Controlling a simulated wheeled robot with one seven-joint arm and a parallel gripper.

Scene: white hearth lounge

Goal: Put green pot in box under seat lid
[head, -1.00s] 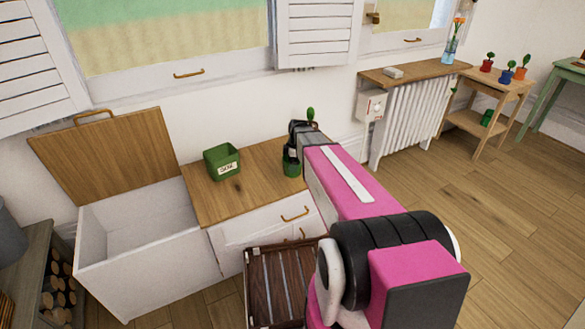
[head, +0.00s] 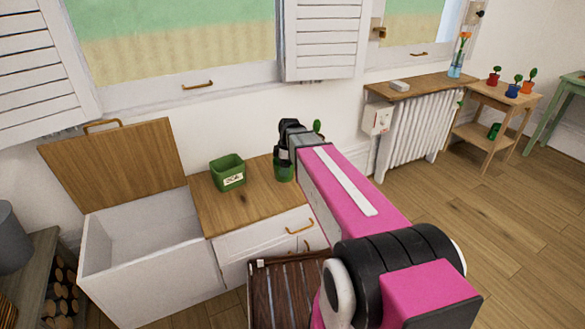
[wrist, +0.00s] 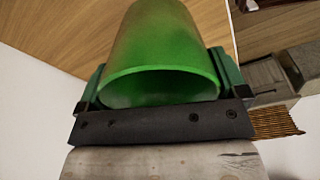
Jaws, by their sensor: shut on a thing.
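The green pot (head: 284,172) is held in my gripper (head: 284,158), close over or at the right end of the wooden seat top; the gap beneath is not clear. In the wrist view the pot (wrist: 160,50) sits between the two fingers, its round rim towards the camera. The box (head: 150,225) under the seat lid is white, open and looks empty, to the left. Its wooden lid (head: 115,165) stands raised against the wall. A green leafy tip (head: 318,127) shows behind my arm; I cannot tell what it belongs to.
A green labelled bin (head: 228,173) stands on the seat top between the pot and the open box. A dark slatted crate (head: 285,290) is in front of the drawers. A radiator (head: 415,135) and a plant stand (head: 500,105) are at the right.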

